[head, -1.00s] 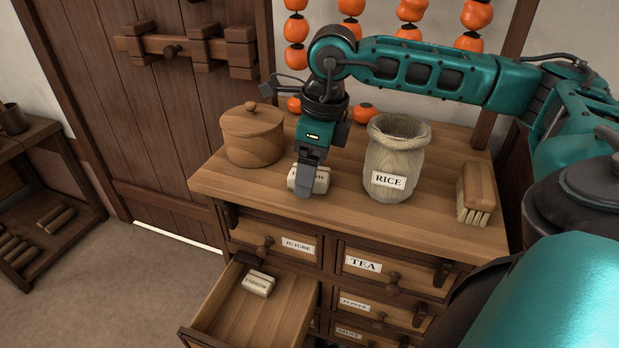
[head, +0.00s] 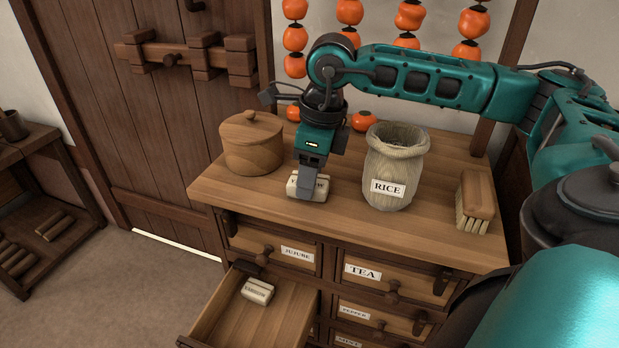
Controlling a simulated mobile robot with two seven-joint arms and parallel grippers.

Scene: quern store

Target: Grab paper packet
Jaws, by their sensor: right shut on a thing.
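A cream paper packet (head: 295,188) with dark lettering lies on top of the wooden cabinet (head: 340,216), between the round lidded box and the rice sack. My right gripper (head: 311,190) reaches down over it and is shut on it. The near finger covers part of the label. A second, similar packet (head: 257,291) with a label lies in the open drawer (head: 240,326) at the lower left. My left gripper is not in view.
The lidded wooden box (head: 251,143) stands left of my gripper, and the rice sack (head: 396,168) stands close on its right. A brush (head: 474,200) lies at the cabinet's right end. Strings of orange fruit (head: 408,17) hang behind my arm.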

